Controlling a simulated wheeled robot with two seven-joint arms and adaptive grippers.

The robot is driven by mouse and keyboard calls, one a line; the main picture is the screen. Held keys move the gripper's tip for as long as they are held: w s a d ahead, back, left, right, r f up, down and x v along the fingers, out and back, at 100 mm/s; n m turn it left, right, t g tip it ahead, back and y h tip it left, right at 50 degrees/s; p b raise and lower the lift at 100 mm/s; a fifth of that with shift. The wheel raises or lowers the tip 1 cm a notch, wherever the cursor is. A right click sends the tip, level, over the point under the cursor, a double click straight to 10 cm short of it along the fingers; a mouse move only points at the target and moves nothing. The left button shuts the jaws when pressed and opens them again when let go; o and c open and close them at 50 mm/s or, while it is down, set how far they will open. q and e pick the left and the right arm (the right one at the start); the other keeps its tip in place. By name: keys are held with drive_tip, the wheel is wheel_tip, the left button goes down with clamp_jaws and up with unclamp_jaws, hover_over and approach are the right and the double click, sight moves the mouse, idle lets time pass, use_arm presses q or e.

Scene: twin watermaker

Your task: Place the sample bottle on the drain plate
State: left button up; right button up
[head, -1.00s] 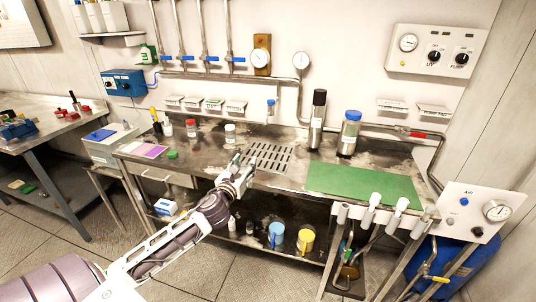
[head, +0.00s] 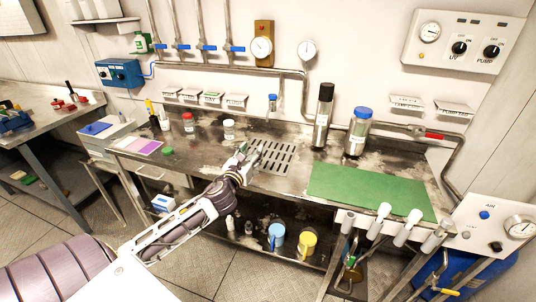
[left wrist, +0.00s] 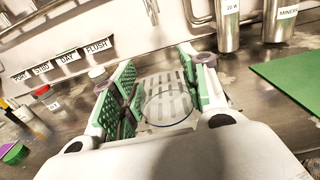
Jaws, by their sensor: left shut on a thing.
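The drain plate (head: 283,157) is a slotted panel in the metal bench top, and its slots (left wrist: 160,84) show between my fingers in the left wrist view. My left gripper (head: 247,154) is at the plate's left part in the head view. Its green-padded fingers are shut on the sample bottle. In the left wrist view (left wrist: 155,100) the bottle shows only as a clear round outline (left wrist: 168,124) over the plate. Whether its base touches the plate I cannot tell. My right gripper is not in view.
Left of the plate stand a white-capped jar (head: 229,130) and a red-capped jar (head: 188,122). To the right are a black-topped cylinder (head: 323,115), a blue-capped cylinder (head: 357,132) and a clear green mat (head: 370,190).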

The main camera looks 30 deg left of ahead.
use_arm(q)
drive_tip(key=shift+w, duration=0.15)
drive_tip(key=shift+w+a, duration=0.15)
drive_tip(key=shift+w, duration=0.35)
drive_tip(key=shift+x, duration=1.45)
drive_tip(key=x, duration=1.3)
drive_tip(key=shift+w, duration=0.4)
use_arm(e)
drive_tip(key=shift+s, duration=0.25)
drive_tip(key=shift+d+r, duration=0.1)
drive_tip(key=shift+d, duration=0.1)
